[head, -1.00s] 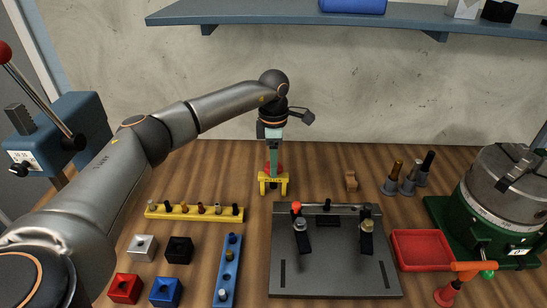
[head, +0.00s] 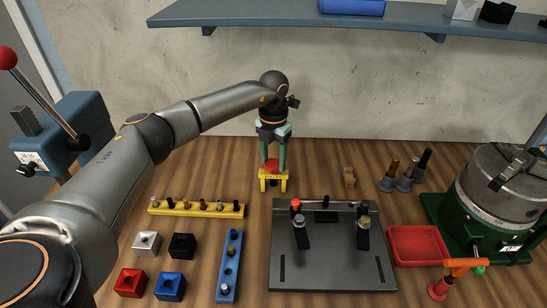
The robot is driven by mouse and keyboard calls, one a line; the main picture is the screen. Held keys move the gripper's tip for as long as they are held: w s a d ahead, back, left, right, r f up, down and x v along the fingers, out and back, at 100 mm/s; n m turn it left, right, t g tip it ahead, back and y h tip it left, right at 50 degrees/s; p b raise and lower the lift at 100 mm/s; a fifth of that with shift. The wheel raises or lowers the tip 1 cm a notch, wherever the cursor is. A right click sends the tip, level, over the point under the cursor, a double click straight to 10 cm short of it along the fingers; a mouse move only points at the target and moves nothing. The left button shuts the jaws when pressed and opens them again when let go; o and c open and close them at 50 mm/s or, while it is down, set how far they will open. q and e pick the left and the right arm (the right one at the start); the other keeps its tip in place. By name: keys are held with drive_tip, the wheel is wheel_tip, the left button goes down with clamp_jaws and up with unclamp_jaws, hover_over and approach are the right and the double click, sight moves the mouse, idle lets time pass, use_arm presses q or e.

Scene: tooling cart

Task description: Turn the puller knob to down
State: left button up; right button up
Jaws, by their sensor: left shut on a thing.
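The puller (head: 272,181) is a small yellow stand with dark lettering on its front, at the back middle of the wooden table. Its red knob (head: 272,165) sits on top. My left gripper (head: 273,163) points straight down over the puller, its two pale green fingers on either side of the red knob and shut on it. The fingers partly cover the knob's sides, and I cannot read which way it is turned. My right gripper is not in view.
A dark fixture plate (head: 331,265) lies in front and right of the puller. A yellow strip (head: 188,213) with several pegs lies to the left. A red tray (head: 417,246) lies farther right. A blue shelf (head: 260,15) hangs above.

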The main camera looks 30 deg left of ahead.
use_arm(q)
drive_tip(key=n, duration=0.4)
drive_tip(key=shift+n, duration=0.3)
drive_tip(key=n, duration=0.3)
drive_tip(key=shift+n, duration=0.3)
drive_tip(key=n, duration=1.9)
drive_tip(key=shift+n, duration=2.1)
